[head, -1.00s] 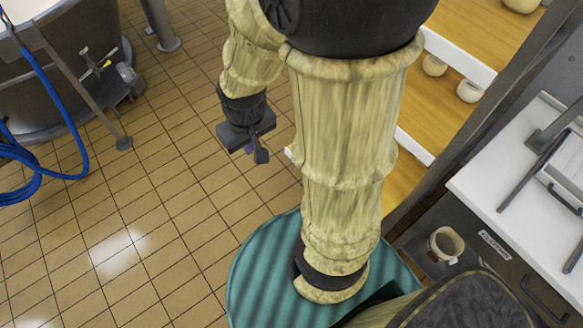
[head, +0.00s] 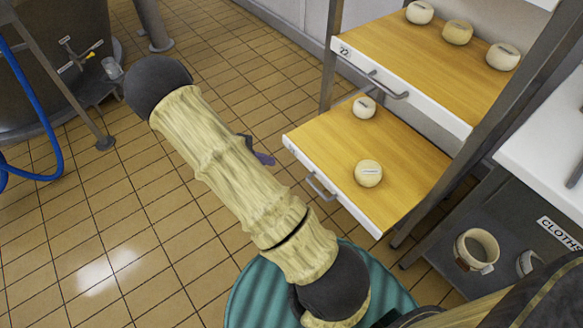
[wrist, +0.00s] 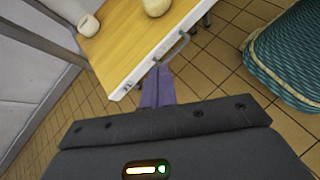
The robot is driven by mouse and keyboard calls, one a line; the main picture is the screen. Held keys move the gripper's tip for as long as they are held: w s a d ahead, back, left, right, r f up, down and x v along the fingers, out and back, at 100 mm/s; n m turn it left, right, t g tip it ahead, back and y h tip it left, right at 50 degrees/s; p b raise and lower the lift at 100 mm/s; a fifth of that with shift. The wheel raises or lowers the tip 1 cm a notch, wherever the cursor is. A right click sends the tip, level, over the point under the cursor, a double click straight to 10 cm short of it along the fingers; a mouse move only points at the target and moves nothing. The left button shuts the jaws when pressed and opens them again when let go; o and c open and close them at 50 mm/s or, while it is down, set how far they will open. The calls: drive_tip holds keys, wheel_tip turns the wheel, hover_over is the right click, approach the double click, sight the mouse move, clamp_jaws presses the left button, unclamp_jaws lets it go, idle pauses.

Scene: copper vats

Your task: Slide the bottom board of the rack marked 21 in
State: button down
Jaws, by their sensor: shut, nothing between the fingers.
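The bottom board (head: 400,165) of the rack is wood with a white front and a grey handle (head: 321,187). It sticks out of the rack, with two round pale cheeses on it. My gripper (head: 264,158) is mostly hidden behind my arm, left of the board's front. Its purple fingers (wrist: 157,80) are shut and empty. I cannot tell whether they touch the front.
The board above (head: 425,55), marked 22, also juts out and carries several cheeses. A dark rack post (head: 475,130) stands at right, beside a white counter and a shelf marked CLOTHS (head: 558,232). A vat (head: 55,75) and blue hose stand left. Tiled floor between is clear.

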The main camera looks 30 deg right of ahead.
drive_tip(key=w+f+n+t+h+b, duration=0.2)
drive_tip(key=w+f+n+h+b, duration=0.1)
drive_tip(key=f, duration=0.6)
drive_tip(key=w+f+n+t+h+b, duration=0.3)
drive_tip(key=w+f+n+h+b, duration=0.1)
drive_tip(key=f+b, duration=0.4)
drive_tip(key=shift+w+d+f+n+h, duration=0.3)
drive_tip(key=shift+w+d+f, duration=0.1)
drive_tip(key=shift+w+f, duration=0.35)
drive_tip(key=shift+s, duration=0.2)
drive_tip(key=shift+d, duration=0.1)
drive_tip(key=b, duration=0.4)
approach(298, 151)
drive_tip(key=d, duration=0.5)
drive_tip(key=shift+w+d+f, duration=0.15)
drive_tip(key=shift+d+f, duration=0.05)
drive_tip(key=shift+f, duration=0.1)
drive_tip(key=shift+w+d+r+b, duration=0.15)
drive_tip(key=shift+d+b, duration=0.15)
drive_tip(key=shift+d, duration=0.35)
